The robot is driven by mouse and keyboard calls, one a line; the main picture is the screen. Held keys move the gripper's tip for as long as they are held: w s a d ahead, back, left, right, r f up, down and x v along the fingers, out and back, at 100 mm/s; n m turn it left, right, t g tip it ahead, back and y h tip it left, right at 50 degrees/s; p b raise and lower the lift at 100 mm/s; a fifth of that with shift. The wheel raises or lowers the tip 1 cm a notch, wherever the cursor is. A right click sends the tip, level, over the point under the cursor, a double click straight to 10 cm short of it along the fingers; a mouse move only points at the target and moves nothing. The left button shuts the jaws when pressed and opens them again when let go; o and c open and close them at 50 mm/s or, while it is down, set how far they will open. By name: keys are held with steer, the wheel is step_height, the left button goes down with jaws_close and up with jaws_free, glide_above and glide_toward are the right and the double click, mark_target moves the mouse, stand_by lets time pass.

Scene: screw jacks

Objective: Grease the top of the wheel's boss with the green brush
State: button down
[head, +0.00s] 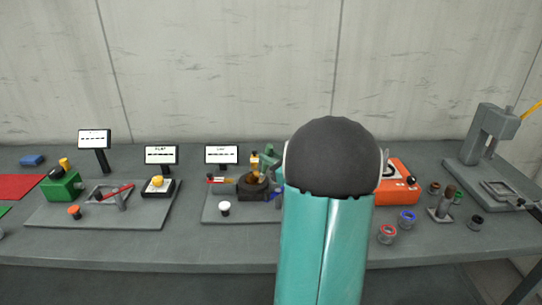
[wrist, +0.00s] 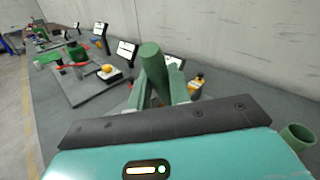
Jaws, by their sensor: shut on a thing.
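My gripper (wrist: 157,92) is shut on the green brush (wrist: 151,62), whose thick green handle stands up between the fingers in the wrist view. The brush's bristle end is hidden there. In the head view my arm covers most of the gripper, and a bit of green (head: 268,153) shows just left of the arm. A dark round part (head: 250,188), which looks like the wheel, sits on the middle grey plate (head: 214,214), just left of and below the gripper. I cannot make out its boss clearly or tell whether the brush touches it.
A brass-coloured piece (head: 254,162) stands behind the dark part, and a white-topped knob (head: 224,208) in front. Label signs (head: 221,154) stand behind. An orange box (head: 397,180), small pots (head: 387,233) and a grey press (head: 490,140) are to the right.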

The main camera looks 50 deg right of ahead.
steer(key=shift+w+f, duration=0.15)
steer(key=shift+f, duration=0.15)
steer(key=shift+w+r, duration=1.05)
steer(key=shift+w, duration=0.7)
steer(key=shift+s+f, duration=0.5)
steer(key=shift+s, duration=0.4)
steer(key=shift+s+f, duration=0.45)
steer(key=shift+s, duration=0.45)
steer(key=shift+a, duration=0.35)
steer(key=shift+w+r, duration=0.9)
steer(key=shift+w, duration=0.95)
steer(key=shift+s+f, duration=0.25)
steer(key=shift+s, duration=0.4)
steer(key=shift+s+f, duration=0.3)
steer(key=shift+s, duration=0.3)
steer(key=shift+s+f, duration=0.25)
steer(key=shift+s, duration=0.4)
